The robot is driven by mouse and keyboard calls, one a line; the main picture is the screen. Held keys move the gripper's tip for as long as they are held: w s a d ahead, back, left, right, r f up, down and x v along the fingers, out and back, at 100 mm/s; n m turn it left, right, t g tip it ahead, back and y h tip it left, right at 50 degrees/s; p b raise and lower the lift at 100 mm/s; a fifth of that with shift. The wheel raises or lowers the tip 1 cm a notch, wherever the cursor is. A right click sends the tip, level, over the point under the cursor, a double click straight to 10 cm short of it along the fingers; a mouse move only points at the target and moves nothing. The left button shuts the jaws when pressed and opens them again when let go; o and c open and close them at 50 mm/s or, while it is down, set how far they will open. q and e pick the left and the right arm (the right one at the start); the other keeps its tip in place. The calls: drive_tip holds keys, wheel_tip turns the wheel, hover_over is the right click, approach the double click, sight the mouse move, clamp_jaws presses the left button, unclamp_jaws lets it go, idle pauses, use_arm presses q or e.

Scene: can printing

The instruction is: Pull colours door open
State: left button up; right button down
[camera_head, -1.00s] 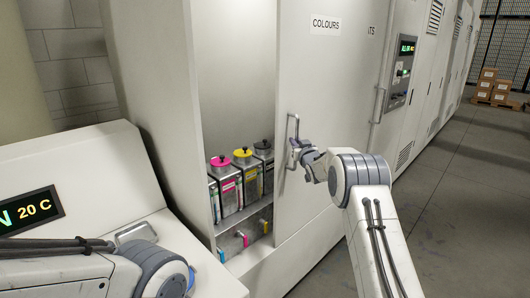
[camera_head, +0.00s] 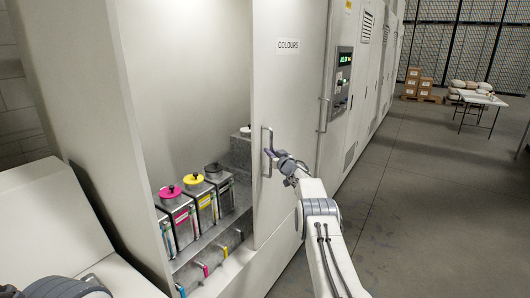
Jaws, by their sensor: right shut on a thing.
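The COLOURS door (camera_head: 288,85) is a pale panel with a vertical bar handle (camera_head: 263,150) on its left part. It stands well open to the right. My right gripper (camera_head: 271,153) is shut on the handle. The cabinet opening to the left shows ink containers with a magenta lid (camera_head: 170,191), a yellow lid (camera_head: 193,179) and a dark lid (camera_head: 213,168) on a shelf (camera_head: 215,235). My left arm shows only at the bottom left, and its gripper is out of the frame.
A machine with a lit green display (camera_head: 344,60) stands beyond the door. Open grey floor (camera_head: 420,190) lies to the right. Boxes on a pallet (camera_head: 415,85) and a white table (camera_head: 480,98) are far back. A pale sloped console (camera_head: 50,215) is at the left.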

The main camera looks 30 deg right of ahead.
drive_tip(key=shift+d, duration=0.5)
drive_tip(key=c, duration=1.1)
unclamp_jaws()
drive_tip(key=shift+a, duration=0.2)
drive_tip(key=shift+a, duration=0.1)
drive_tip(key=s+b, duration=0.4)
drive_tip(key=s, duration=0.6)
drive_tip(key=shift+s+a, duration=0.2)
